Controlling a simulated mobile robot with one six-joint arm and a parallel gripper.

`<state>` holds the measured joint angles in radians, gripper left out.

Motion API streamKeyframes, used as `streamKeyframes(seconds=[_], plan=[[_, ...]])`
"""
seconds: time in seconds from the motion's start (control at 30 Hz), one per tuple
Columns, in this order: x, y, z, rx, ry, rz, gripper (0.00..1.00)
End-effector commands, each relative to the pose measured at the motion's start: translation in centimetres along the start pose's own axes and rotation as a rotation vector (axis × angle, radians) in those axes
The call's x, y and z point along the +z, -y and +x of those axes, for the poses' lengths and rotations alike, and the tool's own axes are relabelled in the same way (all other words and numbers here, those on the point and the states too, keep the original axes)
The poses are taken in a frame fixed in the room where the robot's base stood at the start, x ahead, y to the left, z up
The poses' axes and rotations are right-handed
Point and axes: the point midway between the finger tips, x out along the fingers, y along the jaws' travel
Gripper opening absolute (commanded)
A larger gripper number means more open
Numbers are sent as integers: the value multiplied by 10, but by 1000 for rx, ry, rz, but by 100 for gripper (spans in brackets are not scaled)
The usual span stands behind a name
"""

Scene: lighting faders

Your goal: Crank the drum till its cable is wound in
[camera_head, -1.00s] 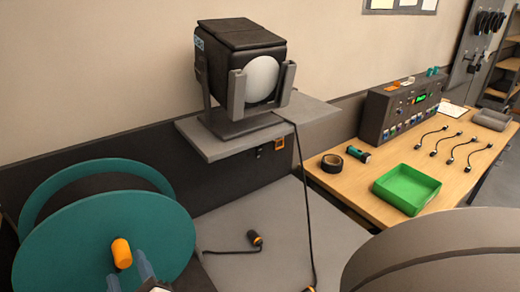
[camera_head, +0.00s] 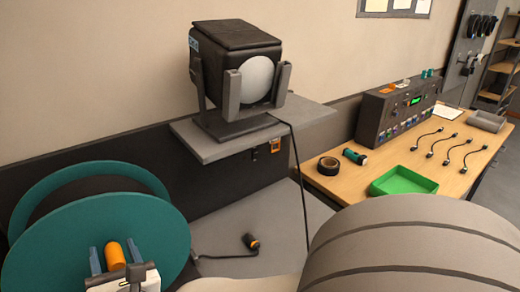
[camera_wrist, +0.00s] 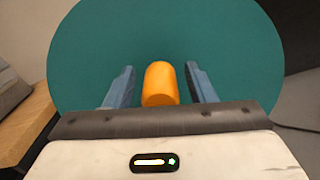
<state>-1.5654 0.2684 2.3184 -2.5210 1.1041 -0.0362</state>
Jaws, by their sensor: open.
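The drum (camera_head: 60,245) is a teal-flanged reel with a dark core at the left of the head view. Its teal face also fills the top of the wrist view (camera_wrist: 230,50). An orange crank handle (camera_head: 115,256) stands out from the near flange. My gripper (camera_head: 115,258) is open, with its two blue fingers on either side of the handle; in the wrist view there is a gap between the handle (camera_wrist: 160,84) and each finger. A dark cable (camera_head: 215,256) with an orange-banded plug (camera_head: 250,241) lies on the grey surface right of the drum.
A stage lamp (camera_head: 240,75) sits on a grey shelf (camera_head: 205,148), its cord hanging down. To the right, a wooden table (camera_head: 345,185) holds a green tray (camera_head: 403,181), a tape roll (camera_head: 329,166), a control box (camera_head: 400,112) and short cables. My arm covers the lower right.

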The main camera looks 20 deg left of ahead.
Motion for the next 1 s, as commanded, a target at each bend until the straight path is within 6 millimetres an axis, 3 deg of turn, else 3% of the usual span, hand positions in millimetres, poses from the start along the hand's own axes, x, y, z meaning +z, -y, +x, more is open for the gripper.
streamKeyframes(seconds=[0.13, 0.43, 1.0], plan=[[0, 0, 13, -1, -1, 0, 50], [0, 0, 15, 0, -1, -1, 50], [0, 0, 15, 0, 0, -1, 3]])
